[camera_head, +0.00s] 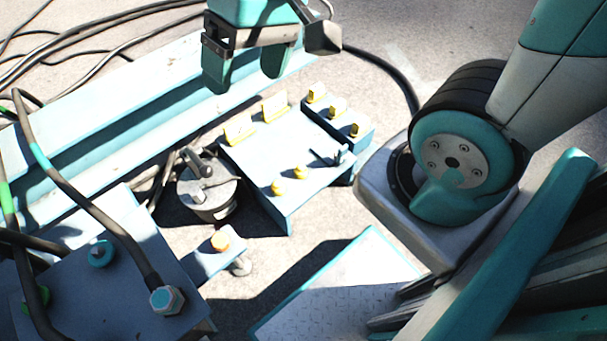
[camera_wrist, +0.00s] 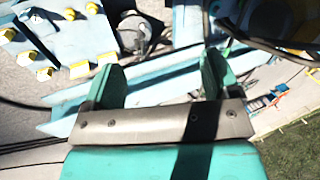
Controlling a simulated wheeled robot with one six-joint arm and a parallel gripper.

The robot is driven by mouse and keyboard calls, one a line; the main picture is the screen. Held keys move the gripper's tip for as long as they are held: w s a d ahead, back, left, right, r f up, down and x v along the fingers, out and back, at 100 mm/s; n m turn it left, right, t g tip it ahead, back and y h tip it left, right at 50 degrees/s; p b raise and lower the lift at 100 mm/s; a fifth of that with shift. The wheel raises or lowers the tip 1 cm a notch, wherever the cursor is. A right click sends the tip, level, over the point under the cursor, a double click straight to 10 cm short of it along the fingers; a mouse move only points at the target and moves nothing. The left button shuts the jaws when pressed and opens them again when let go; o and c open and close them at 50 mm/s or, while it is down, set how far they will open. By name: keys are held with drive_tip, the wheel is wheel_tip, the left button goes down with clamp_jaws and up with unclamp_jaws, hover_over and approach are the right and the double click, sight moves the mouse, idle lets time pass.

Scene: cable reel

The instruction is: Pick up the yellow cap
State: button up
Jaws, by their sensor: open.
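Several small yellow caps show, and I cannot tell which one is meant. In the head view, two round yellow caps (camera_head: 278,187) sit on the near part of a light blue block. In the wrist view, yellow caps (camera_wrist: 28,57) show at the upper left. My gripper (camera_head: 246,70) is open and empty, fingers down, above the blue beam and behind the block, apart from every cap. Its fingers (camera_wrist: 162,82) also show in the wrist view with nothing between them.
The light blue block (camera_head: 315,140) also bears two upright yellow tabs (camera_head: 240,130). A grey round canister (camera_head: 207,185) stands left of it. An orange cap (camera_head: 220,241) tops a nearby bracket. A long blue beam (camera_head: 110,125) and dark cables (camera_head: 80,40) lie at the left.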

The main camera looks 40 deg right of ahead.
drive_tip(key=w+d+f+m+b, duration=0.3)
drive_tip(key=f+m+b, duration=0.1)
drive_tip(key=f, duration=0.3)
drive_tip(key=w+d+f+m+b, duration=0.3)
drive_tip(key=w+f+m, duration=0.1)
drive_tip(key=f, duration=0.4)
drive_tip(key=w+d+f+m+b, duration=0.3)
drive_tip(key=d+f+m+b, duration=0.1)
drive_tip(key=f, duration=0.3)
drive_tip(key=m+t+h+b, duration=0.1)
drive_tip(key=m+b, duration=1)
drive_tip(key=m, duration=0.3)
hover_over(301, 166)
drive_tip(key=s+d, duration=0.2)
drive_tip(key=d, duration=0.2)
wheel_tip(301, 166, down, 25)
drive_tip(key=shift+h, duration=0.3)
drive_tip(key=b+x, duration=0.7)
drive_tip(key=x, duration=0.4)
drive_tip(key=shift+a+f, duration=0.15)
drive_tip(key=b+x, duration=0.2)
drive_tip(key=x, duration=0.1)
drive_tip(key=b+x, duration=0.3)
drive_tip(key=shift+w+a, duration=0.1)
drive_tip(key=shift+a, duration=0.15)
drive_tip(key=shift+c, duration=0.2)
drive_tip(key=c, duration=1.1)
